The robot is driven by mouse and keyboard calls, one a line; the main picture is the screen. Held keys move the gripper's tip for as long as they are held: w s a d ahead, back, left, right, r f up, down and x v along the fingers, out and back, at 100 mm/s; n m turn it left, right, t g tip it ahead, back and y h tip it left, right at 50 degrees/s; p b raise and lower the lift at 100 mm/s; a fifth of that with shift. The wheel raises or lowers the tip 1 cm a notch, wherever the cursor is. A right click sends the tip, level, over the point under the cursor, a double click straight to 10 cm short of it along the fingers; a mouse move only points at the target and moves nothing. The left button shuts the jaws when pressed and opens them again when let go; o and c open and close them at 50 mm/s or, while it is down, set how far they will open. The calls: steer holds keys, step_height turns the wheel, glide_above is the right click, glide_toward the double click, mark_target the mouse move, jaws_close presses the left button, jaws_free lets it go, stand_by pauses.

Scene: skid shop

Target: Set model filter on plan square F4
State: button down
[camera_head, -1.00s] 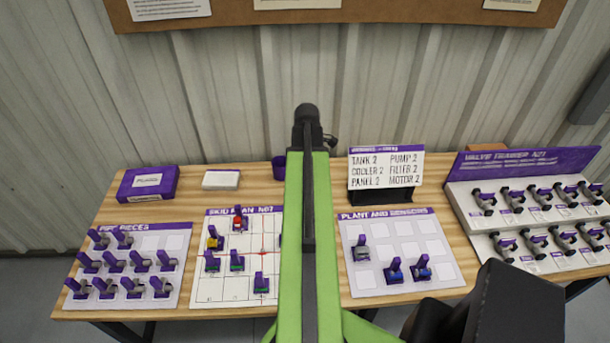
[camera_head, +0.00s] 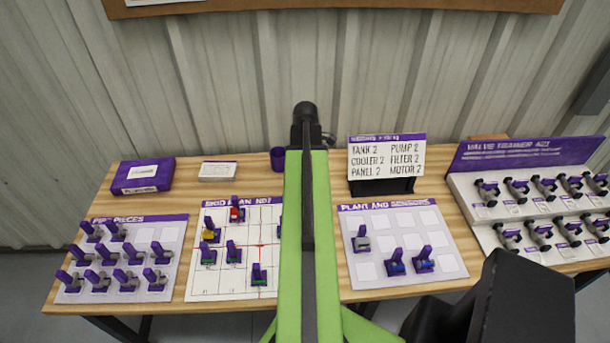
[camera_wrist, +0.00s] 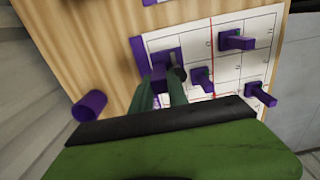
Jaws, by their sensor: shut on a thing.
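The plan sheet (camera_head: 206,287) lies on the table left of my arm, with a grid and red centre lines. It holds a red, a yellow and several green-marked pieces on purple bases. A sliver of another purple piece (camera_head: 281,229) shows beside my arm. In the wrist view my gripper (camera_wrist: 168,80) is over the plan sheet (camera_wrist: 225,66), shut on a purple piece (camera_wrist: 167,60). Its type, whether it touches the sheet, and its square's label cannot be told. In the head view my arm hides the gripper. Other purple pieces (camera_wrist: 237,41) stand nearby on the grid.
The pipe pieces sheet (camera_head: 178,232) is at left, with several pieces. The plant sheet (camera_head: 445,222) at right holds one grey and two blue pieces. Behind are a purple box (camera_head: 143,176), a purple cup (camera_head: 278,158), a list sign (camera_head: 386,164) and, farther right, a valve rack (camera_head: 527,155).

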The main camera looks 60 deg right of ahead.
steer(key=shift+f+b, duration=2.75)
steer(key=shift+b, duration=0.05)
steer(key=shift+f+b, duration=1.8)
steer(key=shift+f+b, duration=0.7)
steer(key=c, duration=1.2)
jaws_free()
steer(key=shift+r, duration=0.2)
steer(key=shift+w+r+p, duration=0.1)
steer(key=shift+r+p, duration=0.35)
steer(key=shift+p, duration=0.2)
